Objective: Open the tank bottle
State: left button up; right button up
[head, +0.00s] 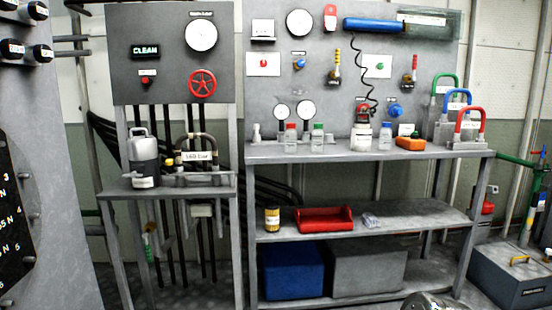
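On the right bench (350,152) stand several small bottles: one with a red cap (290,140), one with a green cap (318,140), a white jar (361,137) and one with a blue cap (385,138). Their caps look on. The labels are too small to read, so I cannot tell which is the tank bottle.
A panel with a red handwheel (202,83) rises behind the left bench. The lower shelf holds a yellow can (272,218) and a red tray (324,219). A blue bin (292,270) sits below. Coloured-handled padlocks (467,126) stand at the right bench end.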

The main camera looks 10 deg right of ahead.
aim_at(291, 136)
jog(key=i+l, duration=0.3)
jog(key=l, duration=0.2)
jog(key=i+l, duration=0.35)
jog(key=l, duration=0.1)
